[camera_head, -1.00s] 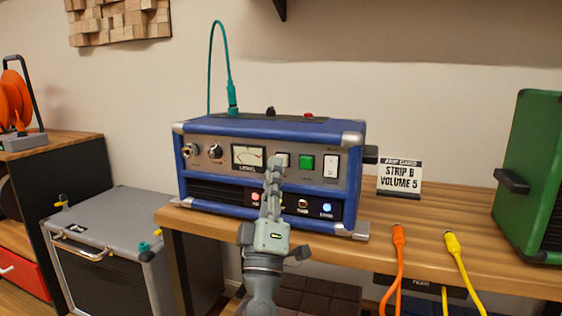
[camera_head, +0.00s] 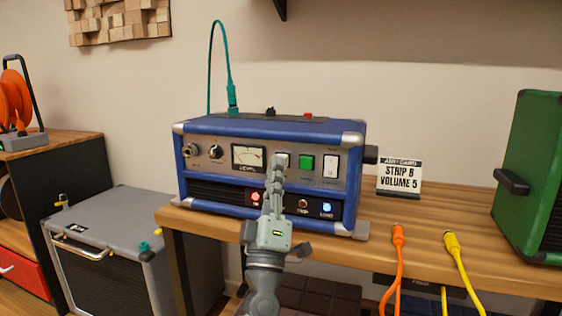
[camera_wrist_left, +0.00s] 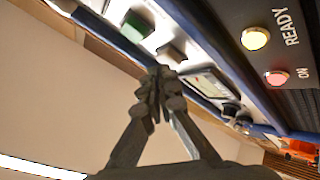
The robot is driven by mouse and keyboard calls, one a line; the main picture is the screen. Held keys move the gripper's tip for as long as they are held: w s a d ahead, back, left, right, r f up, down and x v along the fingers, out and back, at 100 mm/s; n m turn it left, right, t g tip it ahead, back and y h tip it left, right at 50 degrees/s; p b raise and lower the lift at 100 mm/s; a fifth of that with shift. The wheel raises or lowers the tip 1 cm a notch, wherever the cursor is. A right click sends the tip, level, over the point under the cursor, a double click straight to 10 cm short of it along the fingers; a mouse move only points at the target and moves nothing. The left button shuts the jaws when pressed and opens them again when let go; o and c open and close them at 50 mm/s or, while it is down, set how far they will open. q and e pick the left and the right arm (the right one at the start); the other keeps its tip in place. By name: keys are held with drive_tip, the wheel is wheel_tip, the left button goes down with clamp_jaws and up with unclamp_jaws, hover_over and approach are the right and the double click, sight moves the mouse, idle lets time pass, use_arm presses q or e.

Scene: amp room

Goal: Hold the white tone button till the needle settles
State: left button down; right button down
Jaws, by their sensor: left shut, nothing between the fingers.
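The blue amplifier (camera_head: 270,127) stands on the wooden bench, its front panel facing me. My right gripper is not in view.
Orange (camera_head: 398,236) and yellow (camera_head: 452,243) cables hang at the bench front. A card reading "STRIP B VOLUME 5" (camera_head: 400,178) stands right. A green cabinet (camera_head: 535,175) is far right.

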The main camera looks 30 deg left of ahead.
use_arm(q)
drive_tip(key=shift+w+a, duration=0.1)
drive_tip(key=shift+w, duration=0.35)
idle(0.3)
idle(3.3)
drive_tip(key=shift+s+d+p, duration=0.25)
drive_tip(key=shift+s+p, duration=0.05)
drive_tip(key=shift+s, duration=0.6)
drive_tip(key=s, duration=0.2)
drive_tip(key=s+d, duration=0.1)
drive_tip(key=s, duration=0.1)
drive_tip(key=shift+s+d+p, duration=0.1)
drive_tip(key=shift+s+p, duration=0.3)
drive_tip(key=shift+s, duration=0.1)
